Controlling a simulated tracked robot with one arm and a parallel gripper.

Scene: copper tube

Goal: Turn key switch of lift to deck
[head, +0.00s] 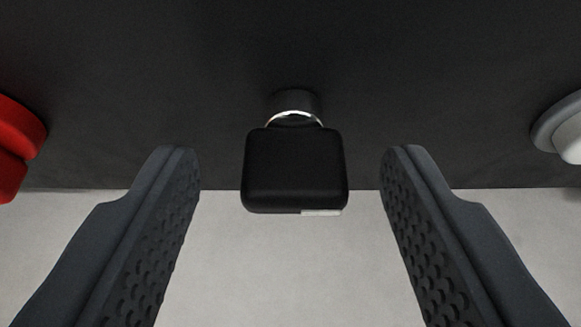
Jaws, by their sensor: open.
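The key switch shows as a black, square key head (295,170) in the middle of the head view. Behind it are a shiny metal ring and a round dark collar (296,102) on a dark panel. A small light strip shows at the lower right edge of the key head. My gripper (290,175) is open, with one textured finger to the left of the key head and one to the right. There is a clear gap on both sides, and neither finger touches it.
The dark panel (420,60) fills the upper part of the view. A red knob or button (15,145) sticks out at the left edge, and a white and grey one (568,130) at the right edge. A pale grey surface (290,270) shows below the panel's edge.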

